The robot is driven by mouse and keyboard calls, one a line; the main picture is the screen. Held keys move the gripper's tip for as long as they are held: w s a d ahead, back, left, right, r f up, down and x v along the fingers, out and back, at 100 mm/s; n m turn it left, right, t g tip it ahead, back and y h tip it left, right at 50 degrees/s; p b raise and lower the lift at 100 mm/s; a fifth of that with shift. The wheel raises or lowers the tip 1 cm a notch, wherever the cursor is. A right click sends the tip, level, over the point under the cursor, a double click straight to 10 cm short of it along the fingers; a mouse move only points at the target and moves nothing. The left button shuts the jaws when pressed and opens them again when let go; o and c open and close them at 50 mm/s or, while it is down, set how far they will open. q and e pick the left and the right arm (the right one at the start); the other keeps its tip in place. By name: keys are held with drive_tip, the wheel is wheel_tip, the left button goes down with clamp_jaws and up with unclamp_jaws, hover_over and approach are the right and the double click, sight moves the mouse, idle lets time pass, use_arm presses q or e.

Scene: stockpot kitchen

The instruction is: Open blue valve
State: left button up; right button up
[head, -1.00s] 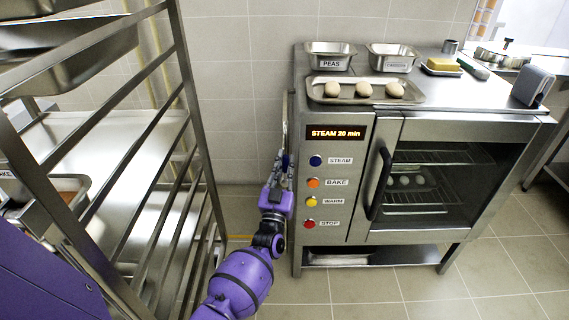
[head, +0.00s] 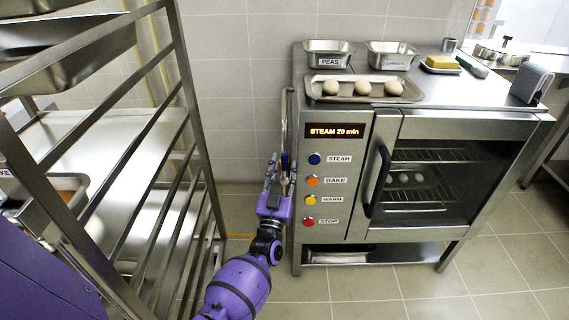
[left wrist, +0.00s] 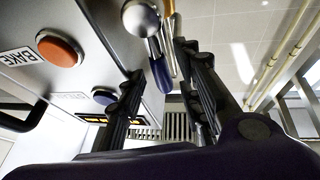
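The blue valve handle (head: 284,160) is a small blue lever at the left side of the steel oven, by a thin upright pipe. My left gripper (head: 281,172) is right at it, fingers pointing up along the oven's side. In the left wrist view the blue handle (left wrist: 161,76) shows between the two spread fingers of the left gripper (left wrist: 163,85), with a gap on each side. The fingers are open and I see no grip on it. A shiny metal ball (left wrist: 140,18) is close by the handle. My right gripper is not in view.
A tall metal rack (head: 187,95) stands to the left of the arm. Pans and a tray with eggs (head: 362,88) are on the oven top.

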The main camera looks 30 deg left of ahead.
use_arm(q)
drive_tip(key=v, duration=0.6)
drive_tip(key=shift+a, duration=0.15)
